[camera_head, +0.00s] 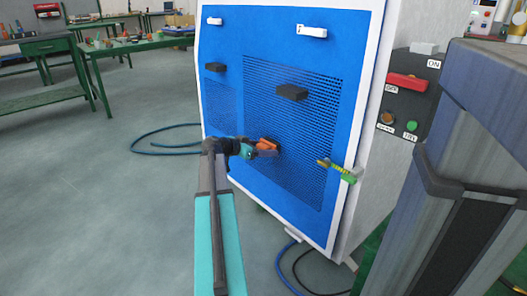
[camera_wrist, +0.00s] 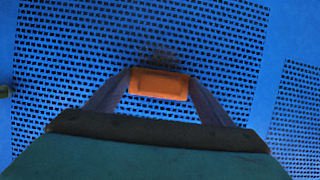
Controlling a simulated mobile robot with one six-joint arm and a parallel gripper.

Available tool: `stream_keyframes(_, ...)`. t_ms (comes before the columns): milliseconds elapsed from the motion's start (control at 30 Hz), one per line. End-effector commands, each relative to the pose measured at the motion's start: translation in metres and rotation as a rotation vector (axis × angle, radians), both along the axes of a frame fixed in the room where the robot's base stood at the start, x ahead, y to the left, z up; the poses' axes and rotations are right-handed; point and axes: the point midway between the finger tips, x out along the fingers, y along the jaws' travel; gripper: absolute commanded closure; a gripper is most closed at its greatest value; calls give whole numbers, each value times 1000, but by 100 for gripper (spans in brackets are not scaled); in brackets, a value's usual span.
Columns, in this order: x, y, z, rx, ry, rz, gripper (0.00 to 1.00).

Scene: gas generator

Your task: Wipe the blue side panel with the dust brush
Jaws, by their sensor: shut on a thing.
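The blue side panel (camera_head: 262,57) stands upright, slightly turned, with perforated mesh areas; its mesh also fills most of the wrist view (camera_wrist: 60,60). My gripper (camera_head: 265,150) is in front of the lower middle of the panel. It is shut on the dust brush, whose orange body (camera_head: 267,144) shows between the fingers in the wrist view (camera_wrist: 160,84). The brush is at or very close to the mesh; I cannot tell whether it touches. A faint brownish-dark smudge (camera_wrist: 160,57) shows on the mesh just above the brush. The bristles are hidden.
Black handles (camera_head: 291,92) and white handles (camera_head: 312,31) stick out from the panel. A yellow-green piece (camera_head: 337,170) sits at its right edge. A switch box (camera_head: 408,92) is on the adjoining side. Hoses (camera_head: 165,146) lie on the floor. Green tables (camera_head: 120,48) stand behind left.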

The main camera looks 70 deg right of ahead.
Motion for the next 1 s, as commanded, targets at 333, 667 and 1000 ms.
stream_keyframes(333, 17, -14, 0, 0, 0, 0, 43)
stream_keyframes(667, 24, -19, 1, -2, 1, 0, 43)
stream_keyframes(1000, 26, -22, 1, -4, 1, 2, 43)
